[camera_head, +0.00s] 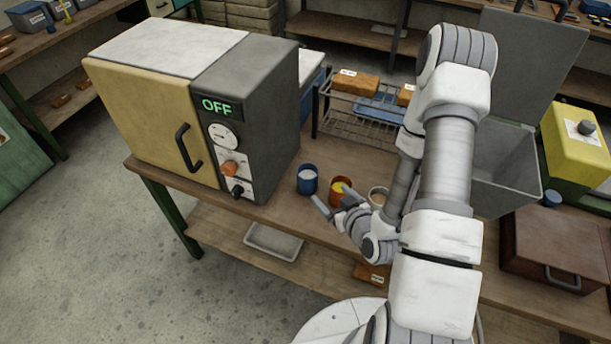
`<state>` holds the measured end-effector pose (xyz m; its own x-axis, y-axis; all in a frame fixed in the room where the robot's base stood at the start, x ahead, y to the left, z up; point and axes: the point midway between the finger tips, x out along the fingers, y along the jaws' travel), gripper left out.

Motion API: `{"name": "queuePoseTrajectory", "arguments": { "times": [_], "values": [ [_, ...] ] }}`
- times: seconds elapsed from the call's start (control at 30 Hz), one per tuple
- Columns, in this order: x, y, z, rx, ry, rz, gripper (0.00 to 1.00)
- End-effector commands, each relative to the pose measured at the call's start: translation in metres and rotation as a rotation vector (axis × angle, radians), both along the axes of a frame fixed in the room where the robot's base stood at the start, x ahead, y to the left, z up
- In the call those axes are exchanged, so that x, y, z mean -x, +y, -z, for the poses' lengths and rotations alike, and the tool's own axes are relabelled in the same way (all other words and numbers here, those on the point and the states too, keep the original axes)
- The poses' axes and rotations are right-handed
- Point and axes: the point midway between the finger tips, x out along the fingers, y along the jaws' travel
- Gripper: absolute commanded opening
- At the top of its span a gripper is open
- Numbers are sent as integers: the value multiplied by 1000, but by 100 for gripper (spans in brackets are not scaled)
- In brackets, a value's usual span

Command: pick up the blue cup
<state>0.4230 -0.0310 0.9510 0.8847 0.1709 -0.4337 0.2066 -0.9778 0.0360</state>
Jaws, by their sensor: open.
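The blue cup (307,181) stands upright on the wooden table, just right of the oven; its inside looks pale. My gripper (334,198) is just right of the blue cup and in front of an orange cup. Its fingers are apart and look empty. One finger lies close to the blue cup's lower right side; I cannot tell whether it touches. My arm comes in from the right and hides part of the table.
The orange cup (341,186) with yellow inside is beside the gripper. A pale round container (377,196) stands right of it. The oven (200,115) reading OFF blocks the left. A wire rack (349,126) holding bricks stands behind. A grey bin (507,165) and brown case (556,250) are right.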

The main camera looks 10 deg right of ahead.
Motion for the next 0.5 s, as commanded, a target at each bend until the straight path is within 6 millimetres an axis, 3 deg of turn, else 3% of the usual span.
{"name": "queuePoseTrajectory", "arguments": {
  "times": [0.23, 0.5],
  "values": [
    [10, 3, 10, -47, -45, 29, 91],
    [-8, 5, 21, -45, -53, 28, 91]
  ]
}}
